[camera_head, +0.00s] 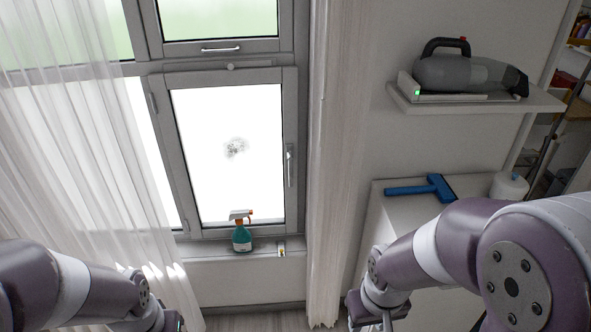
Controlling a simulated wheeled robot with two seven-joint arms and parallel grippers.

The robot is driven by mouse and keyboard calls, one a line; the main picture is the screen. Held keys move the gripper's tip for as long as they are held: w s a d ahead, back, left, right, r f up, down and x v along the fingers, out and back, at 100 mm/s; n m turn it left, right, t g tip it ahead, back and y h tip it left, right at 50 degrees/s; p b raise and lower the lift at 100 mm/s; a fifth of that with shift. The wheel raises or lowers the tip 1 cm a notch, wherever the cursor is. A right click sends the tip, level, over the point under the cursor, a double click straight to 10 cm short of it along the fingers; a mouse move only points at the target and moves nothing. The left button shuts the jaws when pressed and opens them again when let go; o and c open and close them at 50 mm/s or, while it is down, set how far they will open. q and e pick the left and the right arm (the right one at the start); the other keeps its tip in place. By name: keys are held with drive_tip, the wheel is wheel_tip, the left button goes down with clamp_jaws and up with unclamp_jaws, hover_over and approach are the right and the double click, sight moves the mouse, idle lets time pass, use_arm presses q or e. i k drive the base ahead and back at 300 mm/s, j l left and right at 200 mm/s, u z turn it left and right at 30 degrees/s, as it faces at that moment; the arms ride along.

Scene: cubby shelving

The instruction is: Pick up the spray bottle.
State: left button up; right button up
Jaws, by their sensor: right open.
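The spray bottle (242,238) stands upright on the window sill, below the window pane. It has a teal body with a pale label and a white and orange trigger head. My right gripper (377,322) is at the bottom edge, to the right of and below the bottle in the picture, apart from it. It is open, with its fingers largely cut off by the frame. My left gripper (174,323) barely shows at the bottom edge, to the left of and below the bottle. Its fingers are out of frame.
A small item (282,250) lies on the sill (212,251) right of the bottle. Curtains (335,160) hang on both sides. A blue squeegee (425,188) and a white roll (509,186) rest on a white cabinet. A handheld vacuum (460,73) sits on a wall shelf.

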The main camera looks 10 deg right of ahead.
sight(242, 239)
drive_tip(key=i+j+z, duration=0.1)
drive_tip(key=z, duration=0.3)
drive_tip(key=i+j+z, duration=0.15)
drive_tip(key=z, duration=0.3)
drive_tip(key=j+z, duration=0.15)
drive_tip(key=z, duration=0.25)
drive_tip(key=i+j+z, duration=0.1)
drive_tip(key=j, duration=0.3)
drive_tip(key=i+j+z, duration=0.1)
drive_tip(key=j, duration=0.3)
drive_tip(key=i+j+z, duration=0.1)
drive_tip(key=j, duration=0.35)
drive_tip(key=i+j+z, duration=0.1)
drive_tip(key=j, duration=0.3)
drive_tip(key=i+j+z, duration=0.1)
drive_tip(key=j, duration=0.35)
